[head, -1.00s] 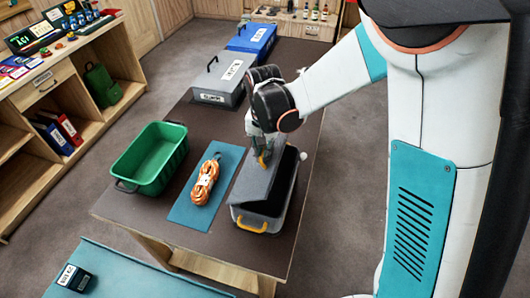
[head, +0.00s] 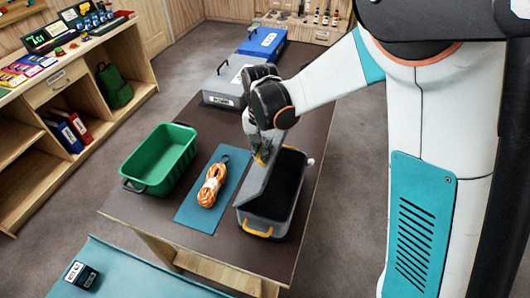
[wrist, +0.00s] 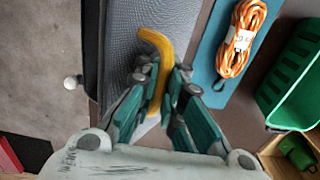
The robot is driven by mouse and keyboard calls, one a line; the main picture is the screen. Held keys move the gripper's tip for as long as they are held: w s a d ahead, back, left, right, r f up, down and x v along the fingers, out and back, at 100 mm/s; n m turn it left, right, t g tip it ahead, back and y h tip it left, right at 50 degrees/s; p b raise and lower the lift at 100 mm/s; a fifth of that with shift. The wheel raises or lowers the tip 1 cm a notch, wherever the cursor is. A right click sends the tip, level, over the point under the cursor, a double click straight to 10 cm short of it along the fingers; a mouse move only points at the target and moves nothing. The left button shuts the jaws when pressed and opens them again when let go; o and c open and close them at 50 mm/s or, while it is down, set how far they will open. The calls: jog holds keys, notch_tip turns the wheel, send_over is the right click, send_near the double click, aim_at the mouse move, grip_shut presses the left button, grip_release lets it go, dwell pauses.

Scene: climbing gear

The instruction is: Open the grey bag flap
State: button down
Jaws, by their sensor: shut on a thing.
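The grey bag (head: 266,222) stands near the front right of the brown table, with a yellow handle on its front. Its grey flap (head: 258,182) is raised and tilted up to the left, so the dark inside shows. My gripper (head: 262,150) is at the flap's upper edge, shut on the yellow flap handle. In the wrist view, my gripper (wrist: 162,95) has its fingers on either side of the yellow flap handle (wrist: 158,45), with the grey flap (wrist: 130,25) behind it.
An orange rope bundle (head: 212,186) lies on a teal mat (head: 190,213) left of the bag. A green bin (head: 160,158) stands further left. A grey case (head: 224,92) and a blue case (head: 262,44) stand behind.

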jog(key=shift+w+a+r, duration=0.15)
jog(key=shift+a, duration=0.35)
jog(key=shift+w+a+r, duration=0.1)
jog(key=shift+w+a, duration=0.15)
jog(key=shift+a, duration=0.25)
jog(key=shift+w+a+r, duration=0.1)
jog(key=shift+w+a, duration=0.1)
jog(key=shift+a, duration=0.3)
jog(key=shift+a, duration=0.1)
jog(key=shift+w+a+f, duration=0.1)
jog(key=shift+w+a, duration=0.15)
jog(key=shift+a, duration=0.3)
jog(key=shift+w+a, duration=0.2)
jog(key=shift+a, duration=0.4)
